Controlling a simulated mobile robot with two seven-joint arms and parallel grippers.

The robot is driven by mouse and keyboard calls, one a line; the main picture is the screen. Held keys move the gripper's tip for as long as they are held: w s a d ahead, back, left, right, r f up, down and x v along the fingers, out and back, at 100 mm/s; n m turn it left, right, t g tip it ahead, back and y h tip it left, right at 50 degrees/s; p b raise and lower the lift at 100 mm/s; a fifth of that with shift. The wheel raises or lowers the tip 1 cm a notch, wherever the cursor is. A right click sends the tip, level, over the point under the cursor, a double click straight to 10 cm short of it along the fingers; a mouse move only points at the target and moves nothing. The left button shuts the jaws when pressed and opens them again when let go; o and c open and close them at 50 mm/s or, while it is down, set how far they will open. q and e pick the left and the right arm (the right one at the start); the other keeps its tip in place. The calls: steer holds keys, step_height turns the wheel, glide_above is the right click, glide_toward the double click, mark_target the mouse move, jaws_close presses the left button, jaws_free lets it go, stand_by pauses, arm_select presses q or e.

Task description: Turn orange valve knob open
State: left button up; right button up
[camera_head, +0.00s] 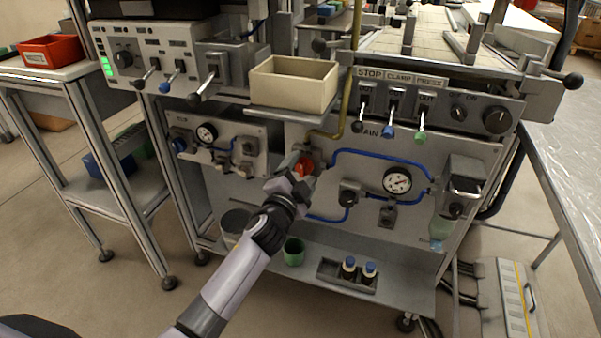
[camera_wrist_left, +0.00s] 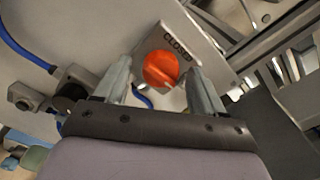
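The orange valve knob (camera_head: 304,165) is on the machine's front panel, below the cream bin. In the left wrist view the knob (camera_wrist_left: 161,69) is a round orange disc with a raised grip bar, in front of a plate marked "CLOSED" (camera_wrist_left: 177,46). My left gripper (camera_head: 296,172) is at the knob. In the wrist view its two fingers (camera_wrist_left: 162,88) are apart, one on each side of the knob. I cannot tell whether they touch it. My right gripper is not in view.
A cream bin (camera_head: 293,84) sits above the knob, with a brass pipe (camera_head: 345,100) beside it. Blue hoses (camera_head: 375,155) and a gauge (camera_head: 397,181) are to the right. A green cup (camera_head: 293,252) and a small bottle tray (camera_head: 330,272) stand on the shelf below.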

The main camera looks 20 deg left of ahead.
arm_select(q)
steer(key=shift+s, duration=0.55)
steer(key=s+p, duration=0.1)
steer(key=s, duration=0.5)
steer(key=shift+a, duration=0.15)
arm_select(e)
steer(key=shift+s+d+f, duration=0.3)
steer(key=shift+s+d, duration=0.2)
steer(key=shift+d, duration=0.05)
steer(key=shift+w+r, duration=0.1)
